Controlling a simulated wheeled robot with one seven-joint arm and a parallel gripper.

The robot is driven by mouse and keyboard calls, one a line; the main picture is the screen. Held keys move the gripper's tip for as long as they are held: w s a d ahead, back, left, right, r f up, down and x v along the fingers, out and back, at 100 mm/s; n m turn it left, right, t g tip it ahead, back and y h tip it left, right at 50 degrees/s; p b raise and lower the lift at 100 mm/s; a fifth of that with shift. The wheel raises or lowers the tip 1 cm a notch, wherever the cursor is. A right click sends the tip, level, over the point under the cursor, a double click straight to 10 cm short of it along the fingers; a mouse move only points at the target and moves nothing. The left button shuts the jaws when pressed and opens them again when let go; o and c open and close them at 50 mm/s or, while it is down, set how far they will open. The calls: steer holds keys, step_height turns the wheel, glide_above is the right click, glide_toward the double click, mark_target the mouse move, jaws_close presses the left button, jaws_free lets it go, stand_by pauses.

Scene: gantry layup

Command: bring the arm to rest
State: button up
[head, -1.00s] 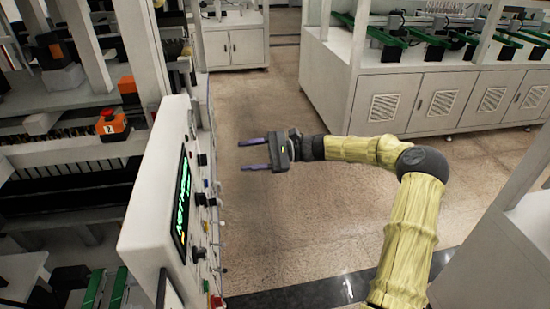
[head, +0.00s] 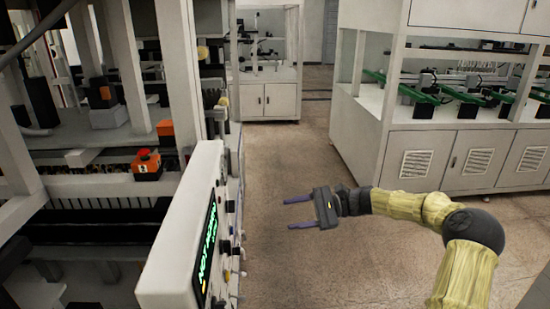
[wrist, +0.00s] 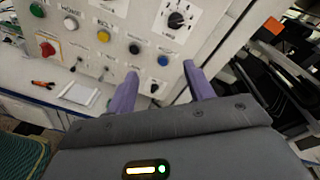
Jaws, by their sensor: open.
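My gripper (head: 300,213) is at the end of my yellow-sleeved arm, right of the control panel in the head view. Its two purple fingers are apart, with nothing between them, and they point left toward the panel. In the wrist view, my gripper (wrist: 158,90) shows its open fingers in front of the panel's buttons. The control panel (head: 178,235) is a white slanted box with a dark screen showing green text. In the wrist view its face (wrist: 120,50) carries several coloured buttons and a black rotary knob (wrist: 176,20). I see a clear gap between fingers and panel in the head view.
A machine frame (head: 168,60) with an orange block and red button (head: 146,160) fills the left. White cabinets (head: 425,160) with green rails stand at the right, and another cabinet (head: 268,100) stands behind. The speckled floor (head: 300,150) between them is open.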

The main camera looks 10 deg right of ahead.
steer(key=s+a+f+n+g+h, duration=0.2)
steer(key=s+a+f+n+h, duration=0.3)
steer(key=s+f+h, duration=0.5)
steer(key=s+d+r+n+t+h, duration=0.1)
steer(key=s+d+n+t+h, duration=0.1)
steer(key=s, duration=0.6)
steer(key=s+d+r+n+t+h, duration=0.1)
steer(key=s+d+n+t+h, duration=0.1)
steer(key=s, duration=0.5)
steer(key=d+n+h, duration=0.1)
steer(key=d+h, duration=0.1)
steer(key=d, duration=0.1)
steer(key=shift+s+d+r+n+t+h, duration=0.2)
steer(key=shift+s+d+n+t+h, duration=0.1)
steer(key=shift+s+d+n, duration=0.1)
steer(key=shift+w+a, duration=0.1)
